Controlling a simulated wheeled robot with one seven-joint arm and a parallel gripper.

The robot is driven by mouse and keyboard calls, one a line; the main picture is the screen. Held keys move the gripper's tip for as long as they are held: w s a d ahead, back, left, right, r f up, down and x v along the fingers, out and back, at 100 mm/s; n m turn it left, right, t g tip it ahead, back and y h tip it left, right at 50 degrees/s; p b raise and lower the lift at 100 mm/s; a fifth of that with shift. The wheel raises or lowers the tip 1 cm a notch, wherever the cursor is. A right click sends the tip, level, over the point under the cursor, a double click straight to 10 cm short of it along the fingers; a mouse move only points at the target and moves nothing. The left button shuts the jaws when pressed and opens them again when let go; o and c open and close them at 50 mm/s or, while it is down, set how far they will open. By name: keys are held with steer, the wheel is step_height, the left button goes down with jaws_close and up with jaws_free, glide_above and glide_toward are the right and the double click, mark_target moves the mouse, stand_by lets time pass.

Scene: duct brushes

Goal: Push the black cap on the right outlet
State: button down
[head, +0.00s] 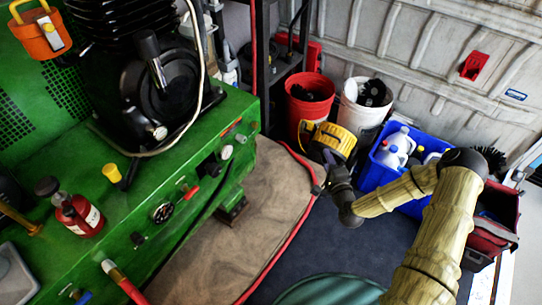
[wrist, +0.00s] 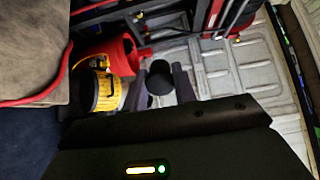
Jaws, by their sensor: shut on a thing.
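A round black cap (wrist: 160,78) sits between the two dark fingers of my gripper (wrist: 160,88) in the wrist view. My gripper is shut on it. In the head view my gripper (head: 330,164) is in the centre right, at the end of the tan arm, over the floor and apart from the green machine (head: 195,150). The cap cannot be made out there. The machine's front carries several fittings: a light round one (head: 227,152) towards the right end, a red one (head: 187,190) and a gauge (head: 163,212). I cannot tell which is the right outlet.
Red (head: 308,110) and white (head: 362,118) buckets and a blue crate (head: 392,180) line the wall. A red hose (head: 300,220) crosses the floor. Open space lies between the machine and my gripper.

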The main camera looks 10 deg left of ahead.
steer(key=s+a+r+n+g+y, duration=0.25)
steer(key=a+n+y, duration=0.2)
steer(key=a, duration=0.35)
steer(key=n+g+y+b, duration=0.2)
steer(key=n+g+y, duration=0.25)
steer(key=g, duration=0.25)
glide_toward(245, 140)
steer(key=shift+s+d, duration=0.15)
steer(key=shift+s, duration=0.05)
steer(key=shift+b+x, duration=0.45)
steer(key=shift+x, duration=2.5)
steer(key=shift+r+m+p, duration=0.1)
steer(key=shift+m+p, duration=0.2)
steer(key=shift+p, duration=0.25)
steer(key=shift+w+a, duration=0.2)
steer(key=shift+a, duration=0.25)
steer(key=c, duration=1)
jaws_free()
steer(key=shift+c, duration=0.2)
